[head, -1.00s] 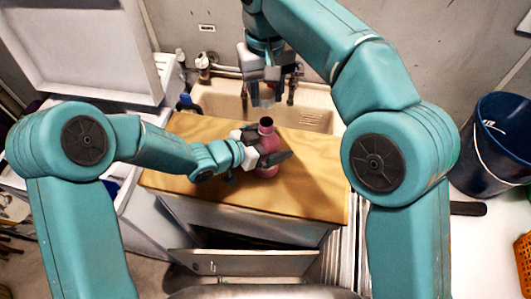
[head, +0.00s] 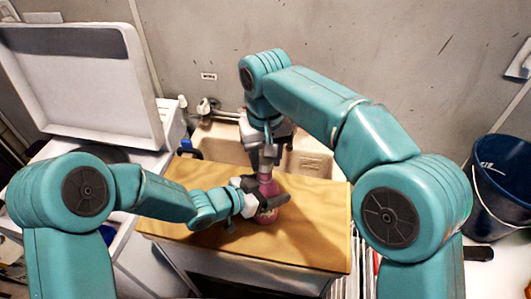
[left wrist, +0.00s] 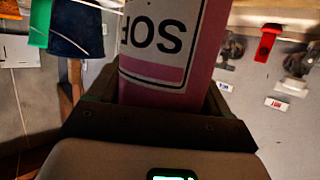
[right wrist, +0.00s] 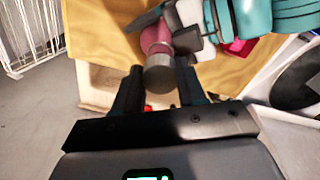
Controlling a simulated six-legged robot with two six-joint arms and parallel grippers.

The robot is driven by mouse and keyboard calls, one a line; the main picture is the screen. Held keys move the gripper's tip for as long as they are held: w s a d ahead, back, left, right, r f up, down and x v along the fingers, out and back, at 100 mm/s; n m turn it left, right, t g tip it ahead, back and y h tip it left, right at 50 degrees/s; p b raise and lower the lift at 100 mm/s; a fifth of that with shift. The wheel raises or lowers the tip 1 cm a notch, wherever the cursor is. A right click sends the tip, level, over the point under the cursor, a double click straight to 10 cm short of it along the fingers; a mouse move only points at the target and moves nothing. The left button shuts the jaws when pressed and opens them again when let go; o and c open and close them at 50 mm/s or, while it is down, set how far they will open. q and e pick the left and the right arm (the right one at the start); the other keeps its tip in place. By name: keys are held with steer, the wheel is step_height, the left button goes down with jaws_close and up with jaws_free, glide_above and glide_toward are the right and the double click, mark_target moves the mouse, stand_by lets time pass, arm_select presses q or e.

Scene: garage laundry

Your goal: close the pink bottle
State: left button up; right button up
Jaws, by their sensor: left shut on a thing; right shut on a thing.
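The pink bottle (head: 267,188) stands upright on the wooden top. My left gripper (head: 262,199) is shut around its body from the left. In the left wrist view the bottle (left wrist: 207,55) fills the jaws, its white label upside down. My right gripper (head: 268,152) is directly above the bottle, pointing down. In the right wrist view it is shut on a grey-brown cap (right wrist: 160,76), which lines up with the bottle's neck (right wrist: 157,38). I cannot tell whether the cap touches the neck; the mouth is hidden.
A white machine with a raised lid (head: 80,85) is at the left, a dark blue bucket (head: 503,190) at the right.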

mark_target(269, 188)
steer(key=shift+f, duration=0.1)
stand_by(0.4)
steer(key=shift+f, duration=0.8)
steer(key=shift+f, duration=0.55)
